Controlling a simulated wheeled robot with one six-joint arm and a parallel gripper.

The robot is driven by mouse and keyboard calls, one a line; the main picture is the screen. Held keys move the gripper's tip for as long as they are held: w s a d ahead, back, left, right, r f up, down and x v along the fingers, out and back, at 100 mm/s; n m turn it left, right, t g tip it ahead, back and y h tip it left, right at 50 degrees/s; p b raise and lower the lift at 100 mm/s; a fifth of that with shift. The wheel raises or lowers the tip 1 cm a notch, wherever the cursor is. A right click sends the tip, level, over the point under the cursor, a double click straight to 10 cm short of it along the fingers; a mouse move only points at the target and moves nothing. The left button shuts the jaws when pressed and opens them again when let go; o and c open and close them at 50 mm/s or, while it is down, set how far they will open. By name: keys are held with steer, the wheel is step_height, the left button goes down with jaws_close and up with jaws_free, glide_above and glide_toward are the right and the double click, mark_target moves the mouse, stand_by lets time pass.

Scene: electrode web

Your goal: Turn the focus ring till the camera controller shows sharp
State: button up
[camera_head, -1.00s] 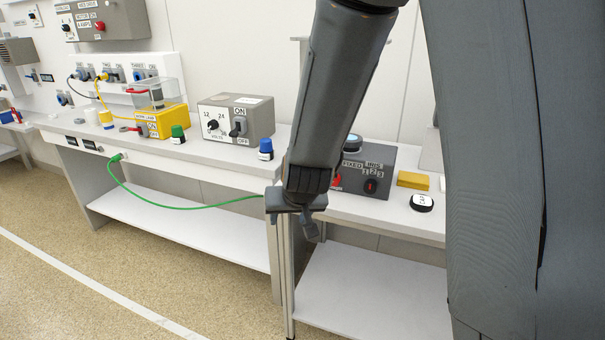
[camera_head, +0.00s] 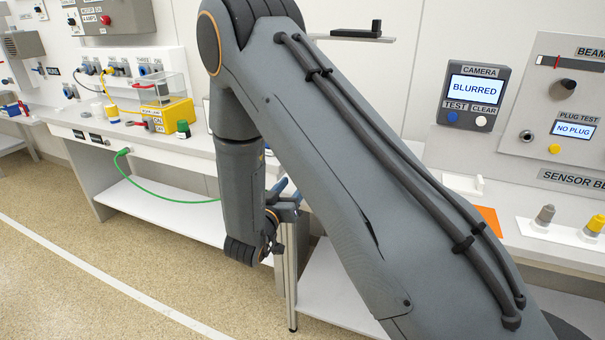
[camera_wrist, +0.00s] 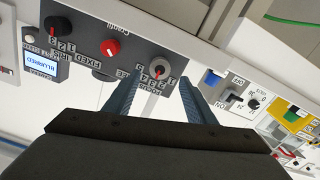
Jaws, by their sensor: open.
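The camera controller (camera_head: 475,95) stands at the right in the head view, and its screen reads BLURRED. The same screen shows upside down at the left of the wrist view (camera_wrist: 40,64). The focus ring (camera_wrist: 157,71), a light grey knob with a red mark beside numbers, sits on a dark grey box (camera_wrist: 85,20). My gripper (camera_wrist: 161,84) is open, with one blue-grey finger on each side of the ring in the picture. I cannot tell whether the fingers reach around it. In the head view my gripper (camera_head: 286,192) is partly hidden, and my arm covers the box.
A red knob (camera_wrist: 110,47) and a black iris knob (camera_wrist: 57,27) sit on the same box beside the ring. A sensor panel (camera_head: 565,100), an orange pad (camera_head: 488,218) and small plugs stand at the right. A yellow box (camera_head: 166,116) stands on the left bench.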

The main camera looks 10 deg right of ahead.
steer(key=p+x, duration=0.1)
steer(key=x, duration=0.5)
steer(key=shift+w+d, duration=0.25)
steer(key=shift+w, duration=0.05)
steer(key=c, duration=1)
steer(key=shift+c, duration=0.2)
steer(key=shift+n, duration=0.3)
steer(key=n+p, duration=0.1)
steer(key=n, duration=0.4)
steer(key=shift+n, duration=0.3)
steer(key=n+p, duration=0.1)
steer(key=n, duration=0.4)
steer(key=shift+n, duration=0.3)
